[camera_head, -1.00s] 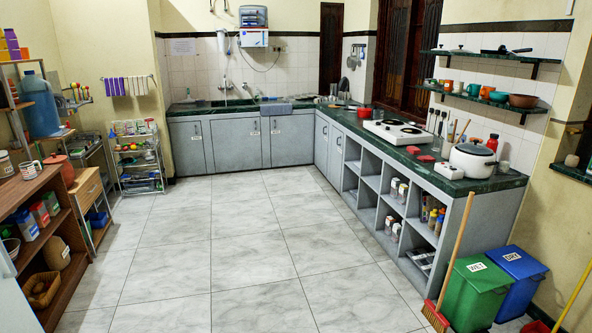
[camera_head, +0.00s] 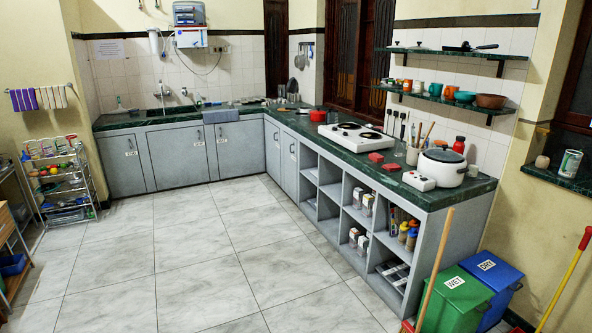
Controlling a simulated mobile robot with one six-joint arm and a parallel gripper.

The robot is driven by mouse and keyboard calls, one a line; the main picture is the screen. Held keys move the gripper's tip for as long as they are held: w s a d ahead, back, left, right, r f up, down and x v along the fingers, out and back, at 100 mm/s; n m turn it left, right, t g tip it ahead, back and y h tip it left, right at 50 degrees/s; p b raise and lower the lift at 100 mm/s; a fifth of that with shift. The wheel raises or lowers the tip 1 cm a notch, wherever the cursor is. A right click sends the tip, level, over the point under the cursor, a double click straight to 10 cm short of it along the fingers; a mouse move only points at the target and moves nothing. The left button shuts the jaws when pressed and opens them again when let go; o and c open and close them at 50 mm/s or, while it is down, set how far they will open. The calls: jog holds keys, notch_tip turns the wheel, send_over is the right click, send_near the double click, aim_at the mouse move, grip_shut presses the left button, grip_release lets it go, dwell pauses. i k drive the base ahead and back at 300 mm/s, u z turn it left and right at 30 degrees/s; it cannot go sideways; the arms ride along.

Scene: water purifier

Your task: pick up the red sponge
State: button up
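Two small, flat red pieces lie on the green countertop at the right. One red piece (camera_head: 376,157) is just beyond the other red piece (camera_head: 391,167), between the white stove and the white pot. Either could be the red sponge; they are too small to tell which. My gripper is not in view.
The green countertop (camera_head: 330,143) runs above grey cabinets and open shelves. A white two-burner stove (camera_head: 355,137), a white pot (camera_head: 442,167) and a white box (camera_head: 419,181) stand on it. A broom (camera_head: 435,270) and bins (camera_head: 455,300) stand at its near end. The tiled floor (camera_head: 190,260) is clear.

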aim_at(376, 157)
jog(key=z, duration=0.35)
jog(key=i, duration=2.7)
jog(key=u, duration=0.7)
jog(key=i, duration=1)
jog(key=u, duration=0.3)
